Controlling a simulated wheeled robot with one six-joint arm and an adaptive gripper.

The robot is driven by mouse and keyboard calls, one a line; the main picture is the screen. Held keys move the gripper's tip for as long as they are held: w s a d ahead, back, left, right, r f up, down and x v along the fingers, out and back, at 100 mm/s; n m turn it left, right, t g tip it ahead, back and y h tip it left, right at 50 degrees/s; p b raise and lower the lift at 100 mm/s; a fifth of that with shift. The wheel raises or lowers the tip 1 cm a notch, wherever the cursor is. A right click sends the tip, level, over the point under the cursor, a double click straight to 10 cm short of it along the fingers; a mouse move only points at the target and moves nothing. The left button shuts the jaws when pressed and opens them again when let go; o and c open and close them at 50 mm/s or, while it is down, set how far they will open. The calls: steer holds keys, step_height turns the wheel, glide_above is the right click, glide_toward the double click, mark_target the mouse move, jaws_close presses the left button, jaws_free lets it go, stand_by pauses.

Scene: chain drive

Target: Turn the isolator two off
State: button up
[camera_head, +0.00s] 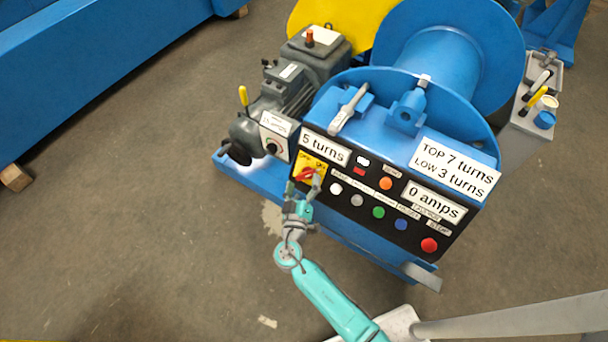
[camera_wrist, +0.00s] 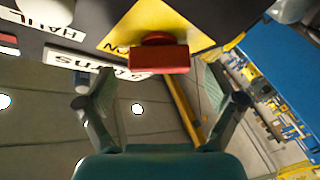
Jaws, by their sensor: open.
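A yellow isolator plate with a red handle (camera_head: 304,174) is at the left end of the black control panel (camera_head: 376,188). In the wrist view the red handle (camera_wrist: 160,58) stands out from the yellow plate (camera_wrist: 150,22), and the word ON is readable beside it. No number for this isolator is readable. My gripper (camera_head: 312,184) is at the isolator and partly covers it in the head view. In the wrist view my gripper (camera_wrist: 160,88) is open, with one finger on each side below the handle. The fingers look apart from the handle, with nothing between them.
The panel's push-buttons, including a red one (camera_head: 429,245), lie right of the isolator. A "5 turns" label (camera_head: 324,149) sits above it, and a "0 amps" label (camera_head: 435,203) is at right. A grey box with a black knob (camera_head: 272,148) is left. The floor left is clear.

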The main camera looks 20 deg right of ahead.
steer(key=shift+x, duration=1.25)
steer(key=shift+s, duration=0.1)
steer(key=c, duration=1.1)
steer(key=shift+c, duration=0.2)
